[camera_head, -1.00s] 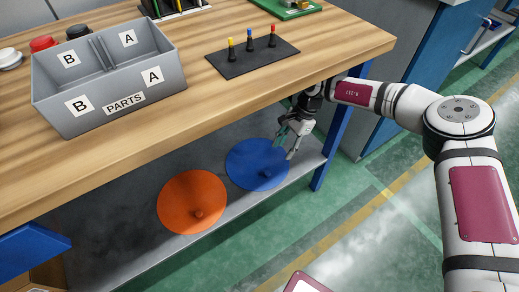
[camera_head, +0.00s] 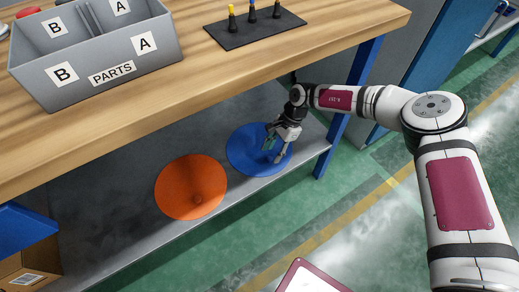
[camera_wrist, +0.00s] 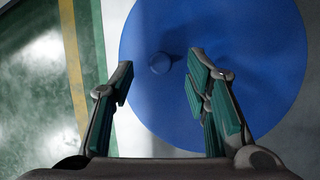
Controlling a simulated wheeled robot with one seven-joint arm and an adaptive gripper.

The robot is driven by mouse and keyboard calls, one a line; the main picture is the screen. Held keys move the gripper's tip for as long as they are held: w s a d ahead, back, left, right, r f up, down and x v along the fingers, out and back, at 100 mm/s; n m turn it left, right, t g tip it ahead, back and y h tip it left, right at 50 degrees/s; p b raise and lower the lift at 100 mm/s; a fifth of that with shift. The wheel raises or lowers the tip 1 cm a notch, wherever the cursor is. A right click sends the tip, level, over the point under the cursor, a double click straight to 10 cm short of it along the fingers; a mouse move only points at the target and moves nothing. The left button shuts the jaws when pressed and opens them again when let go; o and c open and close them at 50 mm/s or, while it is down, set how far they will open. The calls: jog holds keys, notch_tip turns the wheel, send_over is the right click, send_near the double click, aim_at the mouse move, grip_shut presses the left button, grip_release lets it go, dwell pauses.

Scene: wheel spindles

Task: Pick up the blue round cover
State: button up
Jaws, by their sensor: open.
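The blue round cover (camera_head: 246,147) lies flat on the grey lower shelf under the workbench, to the right of the orange cover. It also fills much of the wrist view (camera_wrist: 270,75), with its small blue knob (camera_wrist: 160,63) ahead of the fingers. My gripper (camera_head: 273,151) is over the right part of the blue cover and hides some of it, including the knob, in the head view. In the wrist view my gripper (camera_wrist: 158,72) is open and empty, its two green-padded fingers apart on either side of the knob's line.
The orange round cover (camera_head: 185,187) lies left of the blue one on the shelf (camera_head: 110,215). The wooden bench top (camera_head: 190,75) overhangs the shelf. A blue table leg (camera_head: 340,130) stands to the right. A grey parts bin (camera_head: 150,75) and a black peg mat (camera_head: 225,38) sit above.

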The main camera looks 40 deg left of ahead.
jog(key=x, duration=0.2)
jog(key=shift+s+a+f+b, duration=0.1)
jog(key=shift+f+b, duration=0.3)
jog(key=shift+r, duration=0.1)
grip_shut()
jog(key=shift+r, duration=0.1)
